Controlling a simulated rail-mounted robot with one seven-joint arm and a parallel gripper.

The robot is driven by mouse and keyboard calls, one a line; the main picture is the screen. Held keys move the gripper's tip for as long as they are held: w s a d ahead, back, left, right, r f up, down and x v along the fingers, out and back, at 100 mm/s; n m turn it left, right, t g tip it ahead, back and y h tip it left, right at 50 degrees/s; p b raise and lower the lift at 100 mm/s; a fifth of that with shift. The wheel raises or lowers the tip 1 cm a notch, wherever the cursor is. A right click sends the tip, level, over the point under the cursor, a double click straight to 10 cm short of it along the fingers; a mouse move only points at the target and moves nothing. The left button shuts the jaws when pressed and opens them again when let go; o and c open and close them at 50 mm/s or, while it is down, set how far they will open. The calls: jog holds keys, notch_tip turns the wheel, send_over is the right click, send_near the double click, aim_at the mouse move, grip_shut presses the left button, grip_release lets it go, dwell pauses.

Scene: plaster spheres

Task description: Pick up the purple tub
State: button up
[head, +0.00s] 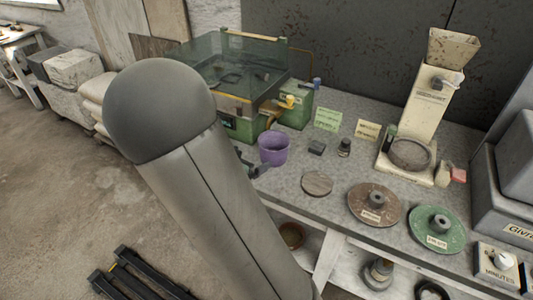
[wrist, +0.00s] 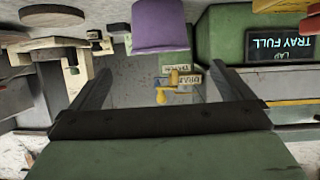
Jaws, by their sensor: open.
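The purple tub (head: 273,149) stands upright on the grey bench, left of the small dark block, in the head view. In the wrist view, which is upside down, the purple tub (wrist: 160,32) is at the top centre, beyond the fingertips and not between them. My gripper (wrist: 166,76) is open and empty, its two dark fingers spread wide. In the head view my arm hides most of the gripper; small dark parts of it show just left of and below the tub.
A green machine with a glass lid (head: 232,75) stands behind and left of the tub. A dark block (head: 317,147), a small weight (head: 344,147) and a round disc (head: 317,183) lie to the right. Two larger discs and a hopper machine (head: 428,100) are farther right.

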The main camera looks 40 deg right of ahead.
aim_at(265, 150)
jog(key=x, duration=0.8)
jog(key=shift+w+d+f, duration=0.15)
jog(key=shift+d+f, duration=0.05)
jog(key=shift+d, duration=0.1)
jog(key=shift+f+x, duration=0.1)
jog(key=shift+x, duration=1.25)
jog(key=shift+f+x, duration=0.15)
jog(key=shift+x, duration=1.2)
jog(key=shift+a, duration=0.1)
jog(key=c, duration=0.8)
jog(key=shift+r, duration=0.1)
jog(key=shift+c, duration=0.2)
